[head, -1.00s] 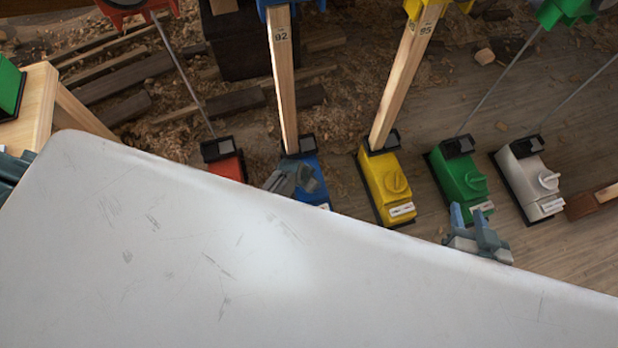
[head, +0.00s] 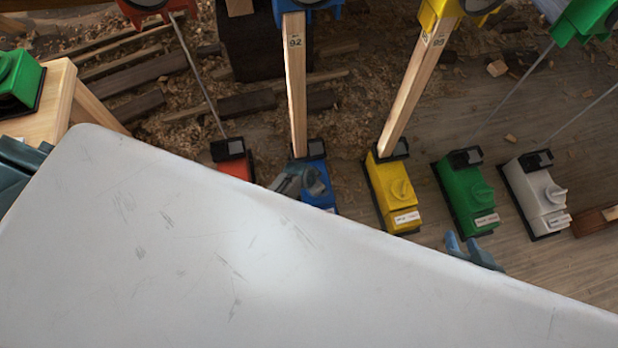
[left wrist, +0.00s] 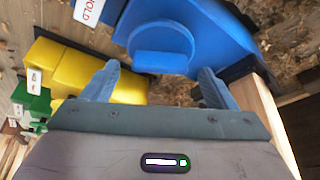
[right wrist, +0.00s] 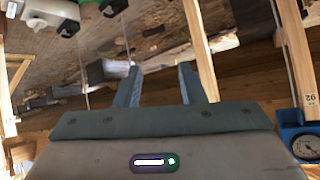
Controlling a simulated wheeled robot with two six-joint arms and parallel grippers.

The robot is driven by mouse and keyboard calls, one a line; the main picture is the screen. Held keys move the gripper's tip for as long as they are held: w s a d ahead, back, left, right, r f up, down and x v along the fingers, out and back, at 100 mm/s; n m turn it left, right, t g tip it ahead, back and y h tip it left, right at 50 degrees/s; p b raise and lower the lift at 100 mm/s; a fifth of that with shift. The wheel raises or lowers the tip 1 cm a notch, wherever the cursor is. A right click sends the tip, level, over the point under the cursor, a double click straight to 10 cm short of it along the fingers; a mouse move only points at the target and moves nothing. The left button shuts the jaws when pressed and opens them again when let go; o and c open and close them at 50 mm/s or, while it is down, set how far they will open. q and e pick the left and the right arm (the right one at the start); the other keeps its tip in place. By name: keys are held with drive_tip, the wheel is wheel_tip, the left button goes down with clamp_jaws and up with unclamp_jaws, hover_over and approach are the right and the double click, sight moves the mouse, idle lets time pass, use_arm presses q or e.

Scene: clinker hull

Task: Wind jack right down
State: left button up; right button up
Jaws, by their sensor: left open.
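A row of jacks with turn knobs stands on the floor: red (head: 236,168), blue (head: 318,187), yellow (head: 392,195), green (head: 466,197) and white (head: 538,194). My left gripper (head: 306,181) is at the blue jack. In the left wrist view its fingers (left wrist: 160,68) are open, with the blue jack's round knob (left wrist: 160,48) just ahead between the tips. I cannot tell whether they touch it. My right gripper (head: 470,247) is in front of the green jack and partly hidden. In the right wrist view its fingers (right wrist: 162,78) are apart with nothing between them.
Thin rods lead up from the red, green and white jacks. Another green unit (head: 20,80) sits on a wooden stand (head: 55,105) at left. Shavings and planks cover the floor behind.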

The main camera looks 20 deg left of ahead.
use_arm(q)
drive_tip(key=shift+s+a+r, duration=0.1)
drive_tip(key=shift+s+r, duration=0.15)
drive_tip(key=shift+r, duration=0.45)
drive_tip(key=p+v, duration=0.3)
drive_tip(key=v, duration=0.4)
drive_tip(key=shift+r, duration=0.25)
use_arm(e)
drive_tip(key=s+g, duration=0.1)
drive_tip(key=s+d+g, duration=0.1)
drive_tip(key=s+d+r+g+h, duration=0.1)
drive_tip(key=g, duration=0.1)
drive_tip(key=shift+n, duration=0.4)
use_arm(q)
drive_tip(key=shift+f, duration=0.1)
